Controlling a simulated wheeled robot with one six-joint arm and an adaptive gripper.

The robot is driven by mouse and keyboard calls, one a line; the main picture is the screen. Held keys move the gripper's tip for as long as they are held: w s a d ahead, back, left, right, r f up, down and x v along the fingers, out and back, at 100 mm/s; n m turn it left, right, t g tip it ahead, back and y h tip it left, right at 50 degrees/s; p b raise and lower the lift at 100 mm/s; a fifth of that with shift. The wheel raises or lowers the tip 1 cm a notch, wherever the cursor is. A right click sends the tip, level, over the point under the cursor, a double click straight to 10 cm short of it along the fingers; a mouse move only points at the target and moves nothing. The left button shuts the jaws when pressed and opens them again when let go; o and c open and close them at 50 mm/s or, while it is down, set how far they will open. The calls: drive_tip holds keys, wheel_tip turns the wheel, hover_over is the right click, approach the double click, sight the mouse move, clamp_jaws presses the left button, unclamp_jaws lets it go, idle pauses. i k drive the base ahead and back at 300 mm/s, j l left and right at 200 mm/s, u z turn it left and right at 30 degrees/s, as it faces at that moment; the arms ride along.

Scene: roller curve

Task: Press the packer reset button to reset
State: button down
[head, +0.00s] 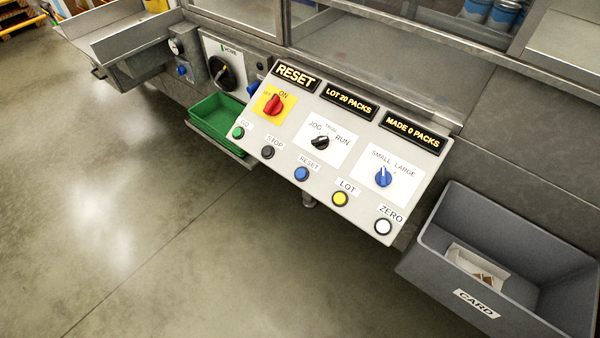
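The packer's control panel (322,190) is a tilted pale board in the middle of the head view. The blue reset button (302,174) is in its bottom row, under a label reading RESET. The black stop button (267,152) is to its left and the yellow lot button (340,199) to its right. A lit display (295,76) at the panel's top left reads RESET. Other displays read LOT 20 PACKS (350,100) and MADE 0 PACKS (412,134). My gripper is not in view.
A red ON switch (273,105), a jog/run selector (320,142), a blue size selector (383,177), a green go button (238,132) and a white zero button (383,227) share the panel. A green tray (215,122) sits left, a grey CARD bin (440,262) right. Floor in front is clear.

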sight(301, 174)
drive_tip(key=i+j+u, duration=0.1)
drive_tip(key=j+u, duration=0.2)
drive_tip(key=i+j+u, duration=0.15)
drive_tip(key=j+u, duration=0.2)
drive_tip(key=i+j+u, duration=0.15)
drive_tip(key=j+u, duration=0.15)
drive_tip(key=j, duration=0.15)
